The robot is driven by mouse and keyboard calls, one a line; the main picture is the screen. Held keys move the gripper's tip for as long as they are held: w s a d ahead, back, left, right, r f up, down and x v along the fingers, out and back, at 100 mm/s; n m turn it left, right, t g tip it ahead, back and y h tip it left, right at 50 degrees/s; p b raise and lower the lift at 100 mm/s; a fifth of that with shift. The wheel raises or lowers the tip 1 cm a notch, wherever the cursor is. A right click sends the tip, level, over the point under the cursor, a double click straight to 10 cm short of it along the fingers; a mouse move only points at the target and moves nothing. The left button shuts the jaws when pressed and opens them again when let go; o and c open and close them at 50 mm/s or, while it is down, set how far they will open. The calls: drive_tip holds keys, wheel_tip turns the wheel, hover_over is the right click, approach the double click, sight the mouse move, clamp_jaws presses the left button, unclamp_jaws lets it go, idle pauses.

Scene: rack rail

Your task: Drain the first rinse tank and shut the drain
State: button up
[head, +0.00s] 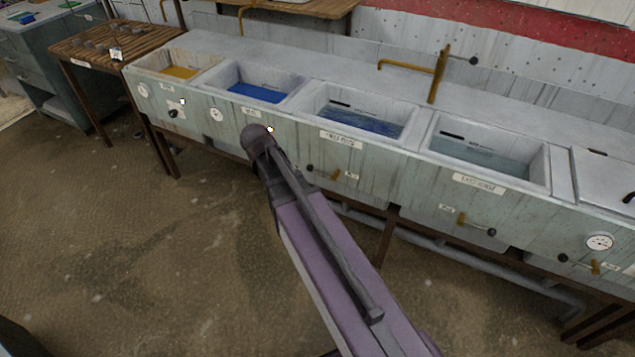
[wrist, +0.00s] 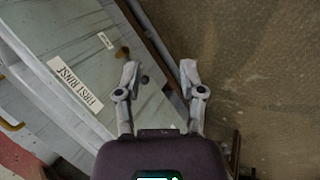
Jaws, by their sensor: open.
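The first rinse tank (head: 362,109) is in the middle of the sink row in the head view, with dark blue liquid in it. Its label, FIRST RINSE (head: 341,138), also shows in the wrist view (wrist: 75,83). Below it on the front panel is a brass drain lever (head: 336,174) with a black knob (head: 310,168). In the wrist view the brass part (wrist: 123,53) is beyond the left finger, and the knob (wrist: 145,79) appears between the fingers. My gripper (wrist: 160,70) is open and empty; contact cannot be told. My arm hides it in the head view.
The last rinse tank (head: 487,155), with pale liquid, is to the right and has its own lever (head: 461,219). The blue tank (head: 254,82) and yellow tank (head: 178,72) are to the left. A brass tap (head: 437,75) stands behind. A pipe runs below; the floor in front is clear.

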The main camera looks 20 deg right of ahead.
drive_tip(key=w+d+f+h+b, duration=0.45)
drive_tip(key=w+f+b, duration=0.6)
drive_tip(key=b, duration=0.45)
drive_tip(key=g+h+b, duration=0.1)
drive_tip(key=h+b, duration=0.5)
drive_tip(key=b, duration=0.8)
approach(318, 170)
drive_tip(key=f+v, duration=0.1)
drive_tip(key=v, duration=0.2)
drive_tip(key=shift+w+a+f+m+h+b, duration=0.15)
drive_tip(key=shift+a+m+h+b, duration=0.15)
drive_tip(key=shift+b, duration=0.35)
drive_tip(key=d, duration=0.4)
drive_tip(key=s+d+f+b, duration=0.1)
drive_tip(key=d, duration=0.4)
drive_tip(key=s+d, duration=0.1)
drive_tip(key=d, duration=0.3)
drive_tip(key=shift+d+f+b, duration=0.25)
drive_tip(key=shift+f+b, duration=0.15)
drive_tip(key=shift+a, duration=0.1)
clamp_jaws()
